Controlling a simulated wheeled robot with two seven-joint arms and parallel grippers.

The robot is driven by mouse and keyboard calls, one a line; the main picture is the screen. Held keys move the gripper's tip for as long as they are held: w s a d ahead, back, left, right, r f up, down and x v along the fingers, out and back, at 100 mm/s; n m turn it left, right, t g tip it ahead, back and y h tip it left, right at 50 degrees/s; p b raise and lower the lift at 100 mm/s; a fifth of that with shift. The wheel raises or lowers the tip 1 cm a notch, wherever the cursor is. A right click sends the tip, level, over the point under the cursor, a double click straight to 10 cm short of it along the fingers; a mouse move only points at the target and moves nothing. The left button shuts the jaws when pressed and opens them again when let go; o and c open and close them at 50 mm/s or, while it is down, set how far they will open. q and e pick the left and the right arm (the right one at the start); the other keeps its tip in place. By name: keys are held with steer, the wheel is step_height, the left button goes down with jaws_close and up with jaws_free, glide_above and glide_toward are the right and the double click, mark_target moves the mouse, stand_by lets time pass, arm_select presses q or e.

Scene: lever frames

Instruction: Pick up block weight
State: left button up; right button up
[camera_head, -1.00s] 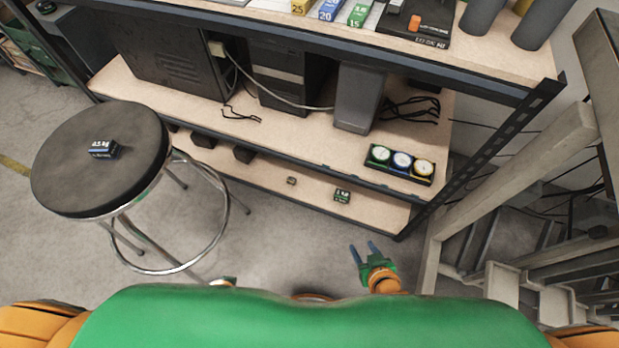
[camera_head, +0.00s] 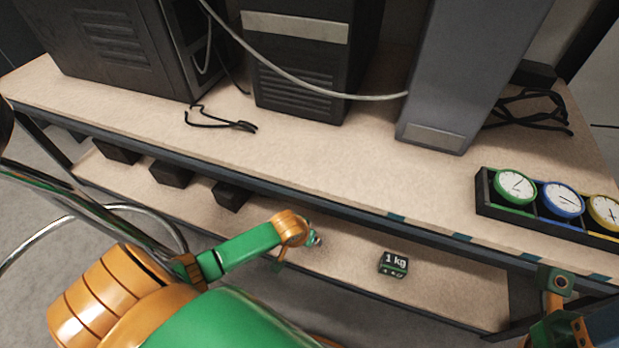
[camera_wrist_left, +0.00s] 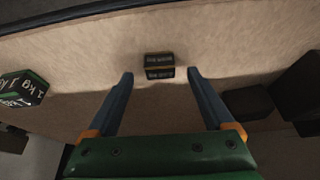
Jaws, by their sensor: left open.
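A small dark block weight (camera_wrist_left: 159,66) with pale lettering lies on the lower shelf in the left wrist view. My left gripper (camera_wrist_left: 160,76) is open, its blue fingertips either side of and just short of the block, with nothing held. In the head view my left arm reaches over the lower shelf and its orange wrist covers most of this spot, so the fingers are hidden there. A larger dark green block marked 1 kg (camera_head: 394,264) sits on the lower shelf to the right; it also shows at the left of the left wrist view (camera_wrist_left: 23,88). My right gripper's fingers are not visible.
The upper shelf edge (camera_head: 350,205) runs above the lower shelf (camera_head: 455,290). Several dark blocks (camera_head: 172,172) stand at the lower shelf's left. A tray of round dials (camera_head: 485,207) stands on the upper shelf at right. A chrome stool ring (camera_head: 120,210) is at left.

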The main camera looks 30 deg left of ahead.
arm_select(q)
steer(key=b+x, duration=0.1)
steer(key=x, duration=0.1)
steer(key=shift+f, duration=0.45)
steer(key=shift+w+r, duration=0.1)
steer(key=shift+r, duration=0.1)
jaws_close()
